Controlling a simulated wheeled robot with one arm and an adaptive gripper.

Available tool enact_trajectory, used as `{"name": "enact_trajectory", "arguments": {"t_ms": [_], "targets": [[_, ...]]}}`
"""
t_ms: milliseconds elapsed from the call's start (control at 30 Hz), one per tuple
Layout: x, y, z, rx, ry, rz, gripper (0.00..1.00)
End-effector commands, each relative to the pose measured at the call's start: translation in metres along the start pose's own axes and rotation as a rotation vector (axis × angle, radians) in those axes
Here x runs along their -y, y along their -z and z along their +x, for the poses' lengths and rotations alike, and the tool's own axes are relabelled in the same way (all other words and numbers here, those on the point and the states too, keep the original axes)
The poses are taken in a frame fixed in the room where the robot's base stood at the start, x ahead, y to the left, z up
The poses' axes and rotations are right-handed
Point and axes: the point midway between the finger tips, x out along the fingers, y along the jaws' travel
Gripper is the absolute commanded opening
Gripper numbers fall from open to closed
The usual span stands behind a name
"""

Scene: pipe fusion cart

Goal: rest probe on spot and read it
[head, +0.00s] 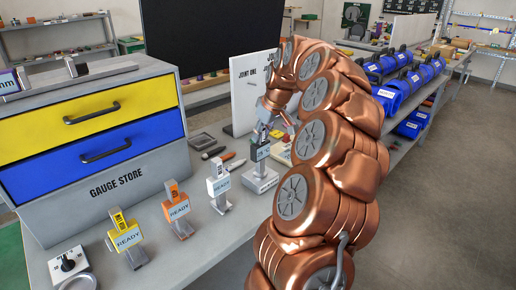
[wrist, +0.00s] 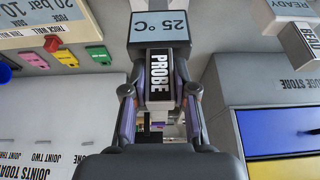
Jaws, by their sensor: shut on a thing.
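The probe (head: 260,152) is a dark upright tool with a small pale screen. In the wrist view the probe (wrist: 159,75) carries a PROBE label and its screen reads 25 °C. My gripper (head: 272,122) is shut on the probe, with a finger on each side of it; the gripper (wrist: 159,100) also shows in the wrist view. Below the probe is a pale labelled stand (head: 260,180) on the bench. I cannot tell whether the probe still touches the stand. A white JOINT ONE board (head: 244,95) stands behind. I cannot make out the spot; my arm hides part of the bench.
White (head: 218,186), orange (head: 177,209) and yellow (head: 126,238) READY-labelled tools stand in a row left of the probe. A dial block (head: 68,264) is at the front left. The GAUGE STORE cabinet (head: 110,195) stands behind them. Blue labelled items (head: 388,97) are at the right.

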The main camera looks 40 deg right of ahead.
Motion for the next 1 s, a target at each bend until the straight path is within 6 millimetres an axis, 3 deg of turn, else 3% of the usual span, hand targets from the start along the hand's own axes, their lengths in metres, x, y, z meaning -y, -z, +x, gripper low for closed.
{"name": "enact_trajectory", "arguments": {"t_ms": [567,600,867,1000], "targets": [[0.0011,-0.0025,0.0034,0.008,0.005,0.0,0.0],[0.0011,-0.0025,0.0034,0.008,0.005,0.0,0.28],[0.0006,-0.0013,0.0018,0.004,0.003,0.0,0.55],[0.0004,-0.0009,0.0012,0.003,0.002,0.0,0.56]]}}
